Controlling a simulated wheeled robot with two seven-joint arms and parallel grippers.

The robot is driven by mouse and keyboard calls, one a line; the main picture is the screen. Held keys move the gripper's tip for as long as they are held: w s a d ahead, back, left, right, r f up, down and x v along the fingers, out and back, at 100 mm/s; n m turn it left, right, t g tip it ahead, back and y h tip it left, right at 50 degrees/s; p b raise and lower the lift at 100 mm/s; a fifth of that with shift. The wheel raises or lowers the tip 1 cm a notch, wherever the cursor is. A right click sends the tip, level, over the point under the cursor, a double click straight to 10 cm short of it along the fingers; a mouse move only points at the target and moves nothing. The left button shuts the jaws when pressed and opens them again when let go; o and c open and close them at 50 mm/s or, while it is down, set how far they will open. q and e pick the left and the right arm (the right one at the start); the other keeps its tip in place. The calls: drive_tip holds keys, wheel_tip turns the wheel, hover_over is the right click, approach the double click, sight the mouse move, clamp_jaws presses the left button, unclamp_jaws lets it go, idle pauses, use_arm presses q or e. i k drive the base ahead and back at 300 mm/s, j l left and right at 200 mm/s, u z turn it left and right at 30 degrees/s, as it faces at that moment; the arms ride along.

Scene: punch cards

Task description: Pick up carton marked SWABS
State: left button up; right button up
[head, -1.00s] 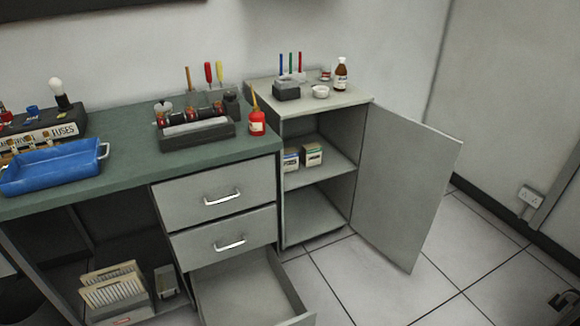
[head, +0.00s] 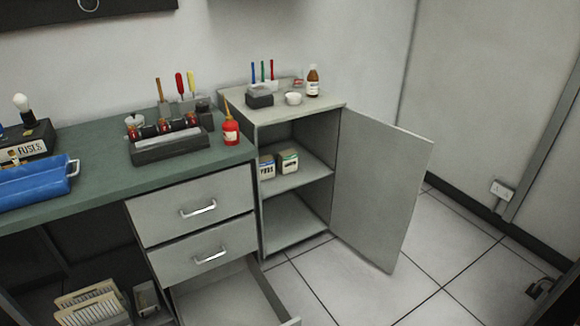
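Two small cartons stand side by side on the middle shelf of the open grey cabinet. I cannot tell which one, if either, is marked SWABS. Neither of my grippers is clearly in view.
The cabinet door (head: 382,190) stands open to the right. An open drawer (head: 228,298) juts out below the green bench (head: 95,160). A red bottle (head: 231,132) stands near the bench's right end. Tiled floor (head: 345,285) in front of the cabinet is clear.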

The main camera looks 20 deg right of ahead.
sight(288, 161)
drive_tip(key=i+l, duration=0.15)
drive_tip(key=l, duration=0.2)
drive_tip(key=i+l+z, duration=0.1)
drive_tip(key=l, duration=0.25)
drive_tip(key=i+l, duration=0.15)
drive_tip(key=l, duration=0.25)
drive_tip(key=i+l+z, duration=0.1)
drive_tip(key=l, duration=0.25)
drive_tip(key=i+l+z, duration=0.1)
drive_tip(key=i+l, duration=0.3)
drive_tip(key=i+l+z, duration=0.15)
drive_tip(key=i+l, duration=0.25)
drive_tip(key=i, duration=0.15)
drive_tip(key=i+l+z, duration=0.1)
drive_tip(key=i+l, duration=0.2)
drive_tip(key=i, duration=0.2)
